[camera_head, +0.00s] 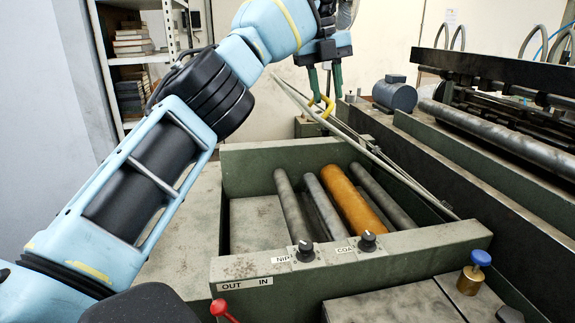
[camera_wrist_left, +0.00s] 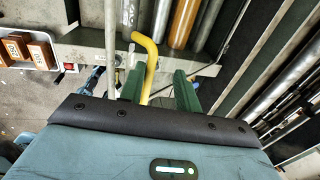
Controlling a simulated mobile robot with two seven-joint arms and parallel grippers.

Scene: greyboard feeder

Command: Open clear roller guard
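The clear roller guard (camera_head: 376,152) shows almost edge-on as thin pale bars. It slants from high at the back left down to the machine's right side, standing tilted above the rollers. Its yellow handle (camera_head: 327,108) is at the raised end. My left gripper (camera_head: 325,92) is at this handle with its green fingers apart. In the left wrist view the yellow handle (camera_wrist_left: 151,62) reaches between the fingers of my left gripper (camera_wrist_left: 158,82), nearer the left finger, with a gap to the right one. I cannot tell whether it touches. My right gripper is not in view.
Below the guard are grey rollers (camera_head: 292,205) and an orange roller (camera_head: 352,200) in a green frame (camera_head: 400,252). Black knobs (camera_head: 367,241), a red-knobbed lever (camera_head: 222,310) and a blue-capped part (camera_head: 474,272) stand in front. A long machine (camera_head: 480,170) fills the right.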

